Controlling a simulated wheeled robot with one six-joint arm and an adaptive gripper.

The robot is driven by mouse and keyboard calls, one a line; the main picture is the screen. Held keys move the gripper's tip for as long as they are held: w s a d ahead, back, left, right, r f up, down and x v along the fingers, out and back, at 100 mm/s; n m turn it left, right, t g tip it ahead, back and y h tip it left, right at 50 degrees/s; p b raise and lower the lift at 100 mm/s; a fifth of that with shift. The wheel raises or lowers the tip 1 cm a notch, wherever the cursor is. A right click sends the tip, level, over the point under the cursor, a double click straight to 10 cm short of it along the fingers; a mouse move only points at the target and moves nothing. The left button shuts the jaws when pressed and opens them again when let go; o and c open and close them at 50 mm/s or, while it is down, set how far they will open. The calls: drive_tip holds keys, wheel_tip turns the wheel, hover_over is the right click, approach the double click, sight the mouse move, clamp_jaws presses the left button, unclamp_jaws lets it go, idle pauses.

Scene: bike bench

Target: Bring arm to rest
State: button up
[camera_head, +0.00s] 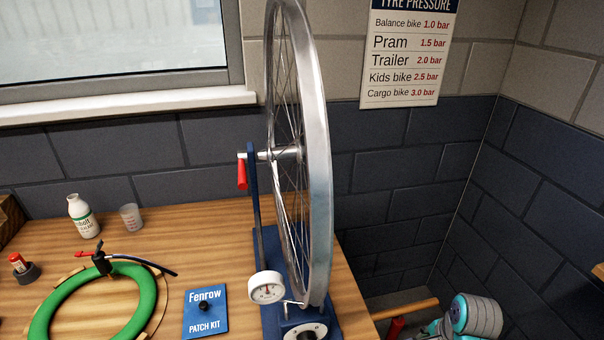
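My gripper is not in view. A grey and teal rounded part of my arm (474,316) shows at the bottom right, beyond the bench's right edge and low in the picture. The rest of the arm is cut off by the frame's lower edge. The wooden bench (225,237) fills the lower left and middle.
A bare wheel (318,180) stands upright in a blue truing stand (258,200) near the bench's right edge. A white dial (266,287), blue patch kit (205,311), green ring (148,290), white bottle (82,217) and cup (131,218) share the bench.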

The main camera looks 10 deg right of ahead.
drive_tip(key=s+a+f+n+t+h, duration=0.1)
drive_tip(key=s+a+f+n+t, duration=0.25)
drive_tip(key=s+a+f, duration=0.35)
drive_tip(key=s+a+r+n+t, duration=0.3)
drive_tip(key=s+a+n, duration=0.2)
drive_tip(key=s, duration=0.3)
drive_tip(key=s+a+r+n+t, duration=0.3)
drive_tip(key=s+a+n, duration=0.1)
drive_tip(key=s, duration=0.3)
drive_tip(key=shift+s+a+n, duration=0.35)
drive_tip(key=shift+a, duration=0.25)
drive_tip(key=s+r+n+t, duration=0.1)
drive_tip(key=s+r, duration=0.1)
drive_tip(key=r, duration=0.1)
drive_tip(key=s+a+r+n+t, duration=0.1)
drive_tip(key=s+r+n, duration=0.1)
drive_tip(key=s+r, duration=0.1)
drive_tip(key=s+a+r+n+t+y, duration=0.1)
drive_tip(key=s+r, duration=0.1)
drive_tip(key=r, duration=0.3)
drive_tip(key=shift+s, duration=0.2)
drive_tip(key=shift+c, duration=0.4)
drive_tip(key=shift+f, duration=0.1)
